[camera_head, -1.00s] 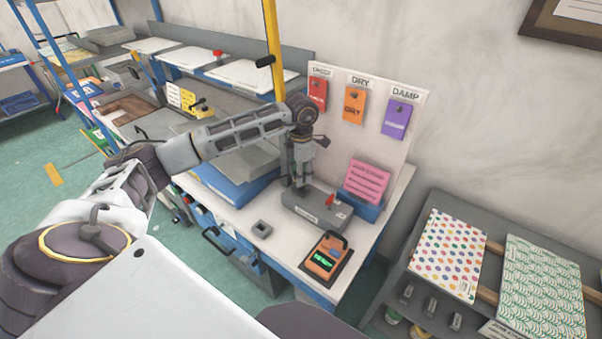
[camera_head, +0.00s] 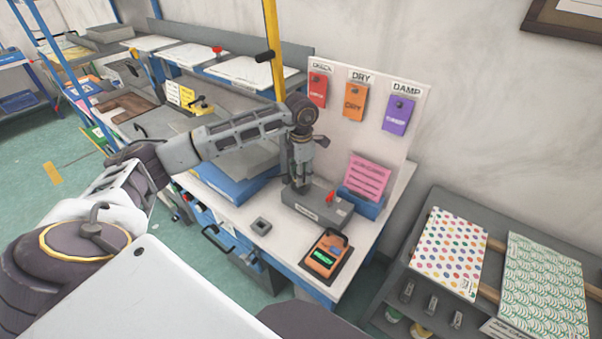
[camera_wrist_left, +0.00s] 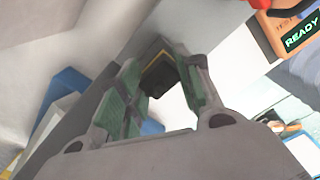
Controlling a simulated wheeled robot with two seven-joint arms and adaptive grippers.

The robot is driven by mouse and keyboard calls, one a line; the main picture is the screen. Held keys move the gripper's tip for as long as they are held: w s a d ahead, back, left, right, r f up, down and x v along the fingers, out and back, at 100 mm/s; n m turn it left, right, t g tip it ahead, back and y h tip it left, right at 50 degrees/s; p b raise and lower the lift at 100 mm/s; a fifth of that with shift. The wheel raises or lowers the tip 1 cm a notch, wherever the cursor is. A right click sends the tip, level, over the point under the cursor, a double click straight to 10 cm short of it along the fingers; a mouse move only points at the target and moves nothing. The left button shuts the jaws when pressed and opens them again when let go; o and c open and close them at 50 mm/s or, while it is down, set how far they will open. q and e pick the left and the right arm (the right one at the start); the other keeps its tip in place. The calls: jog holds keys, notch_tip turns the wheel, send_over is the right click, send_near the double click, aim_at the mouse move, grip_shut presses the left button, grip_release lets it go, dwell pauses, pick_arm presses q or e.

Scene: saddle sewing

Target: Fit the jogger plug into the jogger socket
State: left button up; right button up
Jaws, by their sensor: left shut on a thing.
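My left gripper (camera_head: 301,184) points down at the left end of a grey box with a red lever (camera_head: 322,211) on the bench. In the left wrist view, the green-padded fingers (camera_wrist_left: 160,98) are closed around a small dark piece with a yellowish edge (camera_wrist_left: 158,76), probably the jogger plug. In the head view the fingers hide this piece. I cannot tell whether it touches the box or sits in an opening there. No socket opening is clearly visible under the fingers. My right gripper is not in view.
A small grey block with a dark top opening (camera_head: 261,226) stands near the bench's front edge. An orange device with a green screen (camera_head: 323,257) lies to its right; its screen reads READY in the wrist view (camera_wrist_left: 301,33). Pink cards (camera_head: 368,178) and a tag board (camera_head: 407,140) stand behind.

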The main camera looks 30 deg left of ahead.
pick_arm(q)
jog(key=shift+f, duration=0.25)
jog(key=o, duration=1.2)
jog(key=shift+r, duration=0.1)
notch_tip(320, 180, up, 12)
dwell(1.2)
